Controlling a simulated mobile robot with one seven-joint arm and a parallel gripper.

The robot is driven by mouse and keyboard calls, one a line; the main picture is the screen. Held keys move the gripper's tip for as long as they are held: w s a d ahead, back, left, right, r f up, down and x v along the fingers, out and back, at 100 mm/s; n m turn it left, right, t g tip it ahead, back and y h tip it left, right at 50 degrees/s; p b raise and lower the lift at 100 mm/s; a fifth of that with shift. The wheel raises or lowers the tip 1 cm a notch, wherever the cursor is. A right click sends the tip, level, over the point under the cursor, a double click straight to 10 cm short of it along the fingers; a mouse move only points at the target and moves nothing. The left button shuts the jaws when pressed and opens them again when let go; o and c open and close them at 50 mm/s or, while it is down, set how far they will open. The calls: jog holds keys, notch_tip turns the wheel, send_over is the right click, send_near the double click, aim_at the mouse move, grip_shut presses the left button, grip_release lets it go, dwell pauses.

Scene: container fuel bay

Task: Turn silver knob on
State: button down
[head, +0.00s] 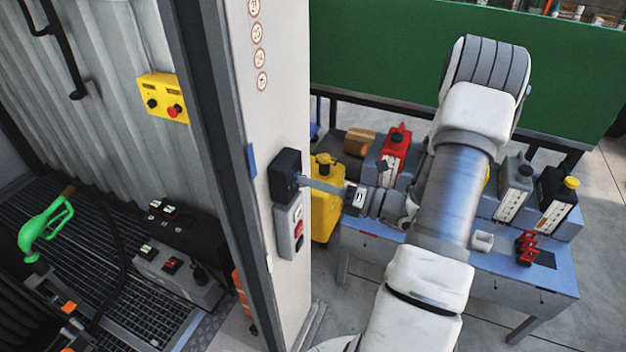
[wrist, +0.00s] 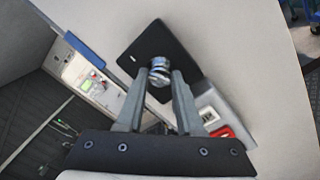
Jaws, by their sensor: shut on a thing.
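The silver knob (wrist: 160,66) sits on a black plate (wrist: 168,44) fixed to the pale wall post. My gripper (wrist: 160,78) has a finger on each side of the knob and is shut on it. In the head view the arm reaches in from the right, and the fingertips (head: 302,182) meet the black box (head: 284,168) on the post. The knob is hidden there. I cannot tell which way the knob is turned, as no clear mark shows.
A grey switch box with a red switch (head: 298,228) is just below the black box. A blue tab (head: 252,160) is left of it. A blue table (head: 400,262) with several canisters stands behind my arm. A yellow control box (head: 163,97) hangs on the left wall.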

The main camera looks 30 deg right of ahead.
dwell(0.3)
jog(key=c, duration=0.5)
grip_release()
jog(key=shift+c, duration=0.2)
jog(key=b+v, duration=0.3)
jog(key=v, duration=1.4)
jog(key=shift+s, duration=0.15)
jog(key=shift+f, duration=0.1)
